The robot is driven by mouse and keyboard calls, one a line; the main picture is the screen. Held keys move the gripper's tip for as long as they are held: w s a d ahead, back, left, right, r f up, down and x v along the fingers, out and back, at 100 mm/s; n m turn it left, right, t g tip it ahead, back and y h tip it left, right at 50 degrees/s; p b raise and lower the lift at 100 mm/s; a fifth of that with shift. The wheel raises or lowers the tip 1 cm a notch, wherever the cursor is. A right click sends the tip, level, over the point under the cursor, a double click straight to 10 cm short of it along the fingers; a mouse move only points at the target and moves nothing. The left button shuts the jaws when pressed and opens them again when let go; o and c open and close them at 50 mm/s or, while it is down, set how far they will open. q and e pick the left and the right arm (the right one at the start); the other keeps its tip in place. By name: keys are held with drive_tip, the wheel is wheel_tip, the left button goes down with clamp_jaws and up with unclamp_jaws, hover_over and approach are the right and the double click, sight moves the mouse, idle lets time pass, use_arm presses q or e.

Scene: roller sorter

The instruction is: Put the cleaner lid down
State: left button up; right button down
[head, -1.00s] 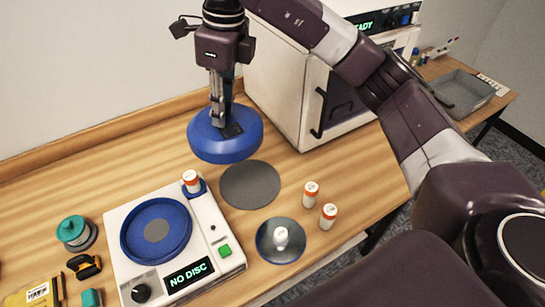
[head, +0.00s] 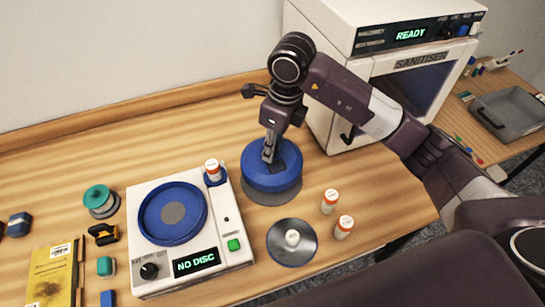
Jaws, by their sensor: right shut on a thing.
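The cleaner lid is a round blue lid (head: 268,178) at the middle of the table in the head view. My right gripper (head: 269,155) is shut on it from above. The lid sits over a dark grey round mat (head: 264,197), whose front edge shows below it. I cannot tell whether the lid touches the mat. My left gripper is not in view.
A white disc machine (head: 213,264) reading NO DISC stands left of the lid. The white sanitiser (head: 365,70) stands behind right. Small tools lie at left; a grey tray (head: 510,118) is far right.

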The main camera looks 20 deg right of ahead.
sight(277, 151)
drive_tip(key=shift+a+f, duration=0.1)
drive_tip(key=shift+f, duration=0.55)
wheel_tip(277, 151, down, 4)
drive_tip(key=shift+f+p, duration=0.15)
drive_tip(key=shift+p, duration=0.4)
drive_tip(key=shift+f, duration=0.15)
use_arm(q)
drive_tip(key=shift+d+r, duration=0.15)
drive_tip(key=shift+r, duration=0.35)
use_arm(e)
drive_tip(key=c, duration=1.7)
unclamp_jaws()
drive_tip(key=shift+r, duration=0.2)
drive_tip(key=shift+r+b, duration=0.3)
drive_tip(key=shift+r, duration=0.05)
drive_tip(key=r+b, duration=0.1)
drive_tip(key=r, duration=0.2)
drive_tip(key=r+b, duration=0.1)
drive_tip(key=r, duration=0.2)
drive_tip(key=s+d+r+b, duration=0.1)
drive_tip(key=r, duration=0.2)
drive_tip(key=shift+d+r, duration=0.1)
drive_tip(key=shift+r, duration=0.25)
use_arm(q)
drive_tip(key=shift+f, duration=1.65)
use_arm(e)
drive_tip(key=shift+s+r, duration=0.1)
drive_tip(key=shift+r, duration=0.6)
